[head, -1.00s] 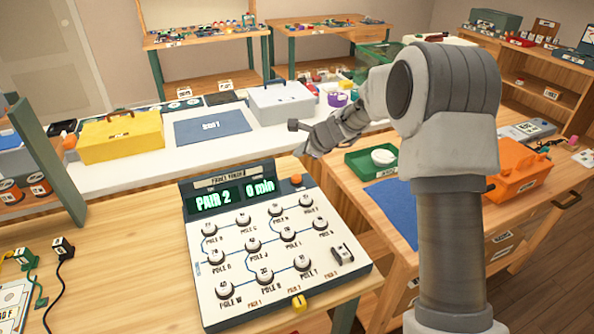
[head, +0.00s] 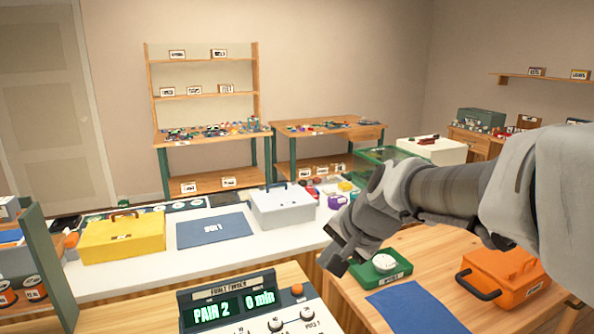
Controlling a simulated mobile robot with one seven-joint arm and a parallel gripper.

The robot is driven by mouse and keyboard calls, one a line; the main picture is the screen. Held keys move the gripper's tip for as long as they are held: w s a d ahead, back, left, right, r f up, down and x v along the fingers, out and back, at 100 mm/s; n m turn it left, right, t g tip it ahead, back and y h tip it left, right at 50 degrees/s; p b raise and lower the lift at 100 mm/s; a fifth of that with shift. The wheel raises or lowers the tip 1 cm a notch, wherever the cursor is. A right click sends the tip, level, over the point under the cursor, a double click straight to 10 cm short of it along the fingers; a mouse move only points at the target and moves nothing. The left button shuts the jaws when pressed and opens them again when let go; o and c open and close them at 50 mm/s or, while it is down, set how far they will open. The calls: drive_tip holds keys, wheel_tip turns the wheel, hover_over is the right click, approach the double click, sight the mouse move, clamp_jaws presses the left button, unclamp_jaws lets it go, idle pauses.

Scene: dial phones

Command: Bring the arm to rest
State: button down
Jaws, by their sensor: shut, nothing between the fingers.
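My arm comes in from the right edge, and my gripper (head: 340,262) hangs at its end, right of the middle of the head view. The gripper is shut and empty. It points down and left, in front of the gap between the white bench and the right wooden table. The device with the lit display (head: 232,310) reads "PAIR 2" and "0 min". It stands on the near wooden table, below and left of the gripper. Only its top part shows; most of its knobs are cut off by the lower edge.
The green tray (head: 378,278) with a white round piece lies just right of the gripper. An orange box (head: 502,279) and a blue mat (head: 415,312) are on the right table. A grey case (head: 283,207), blue mat and yellow case (head: 122,238) sit on the white bench (head: 190,263).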

drive_tip(key=s+d+n+h+p, duration=0.1)
drive_tip(key=s+d+n+h, duration=0.1)
drive_tip(key=s, duration=0.7)
drive_tip(key=s+d+r+n+h+p, duration=0.1)
drive_tip(key=s+d+n, duration=0.4)
drive_tip(key=s, duration=0.5)
drive_tip(key=shift+s+d+g+h, duration=0.3)
drive_tip(key=shift+d+h, duration=0.1)
drive_tip(key=shift+d, duration=0.4)
